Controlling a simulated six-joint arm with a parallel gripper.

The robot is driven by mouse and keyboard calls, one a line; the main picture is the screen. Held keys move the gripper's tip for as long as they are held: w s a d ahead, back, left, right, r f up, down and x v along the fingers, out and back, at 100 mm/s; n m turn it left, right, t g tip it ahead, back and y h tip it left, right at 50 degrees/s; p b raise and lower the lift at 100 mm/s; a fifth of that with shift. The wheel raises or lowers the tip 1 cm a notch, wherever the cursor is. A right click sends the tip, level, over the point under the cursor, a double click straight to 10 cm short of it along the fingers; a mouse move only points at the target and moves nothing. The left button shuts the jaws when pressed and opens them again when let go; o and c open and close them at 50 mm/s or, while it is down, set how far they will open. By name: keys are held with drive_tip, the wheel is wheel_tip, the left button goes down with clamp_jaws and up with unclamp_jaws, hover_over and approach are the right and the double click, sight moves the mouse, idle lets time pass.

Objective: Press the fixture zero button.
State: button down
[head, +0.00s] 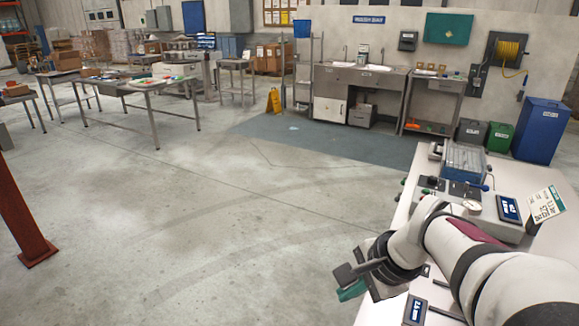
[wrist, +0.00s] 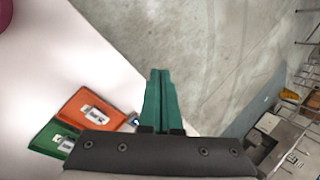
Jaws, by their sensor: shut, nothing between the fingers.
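The fixture (head: 462,201) is a light grey unit on the white bench (head: 375,312) at the right of the head view. It carries a clear-covered box, a round gauge, dark controls and a blue display (head: 509,208). I cannot tell which control is the zero button at this size. My gripper (head: 348,293) is at the bench's left edge, in front of and left of the fixture, apart from it. Its teal fingers are together and empty. In the wrist view my gripper (wrist: 160,76) points over the bench edge and floor; the fixture cannot be made out there.
A second small display (head: 414,310) lies on the bench near my arm. An orange item (wrist: 92,107) and a green item (wrist: 52,139) show on white in the wrist view. A printed card (head: 546,204) stands by the fixture. Open floor (head: 220,220) lies left of the bench.

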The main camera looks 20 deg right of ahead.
drive_tip(key=w+d+m+t+h, duration=0.3)
drive_tip(key=d+m, duration=0.6)
drive_tip(key=d, duration=1.2)
drive_tip(key=s+d+f+m+h, duration=0.1)
drive_tip(key=s+d+m+h, duration=0.1)
drive_tip(key=d, duration=0.7)
drive_tip(key=s+d+f+m+h, duration=0.1)
drive_tip(key=s+d+m, duration=0.4)
drive_tip(key=d, duration=0.5)
drive_tip(key=shift+s+d+h, duration=0.15)
drive_tip(key=shift+s+h, duration=0.55)
drive_tip(key=shift+s, duration=0.15)
drive_tip(key=shift+f, duration=4.45)
drive_tip(key=shift+f, duration=0.4)
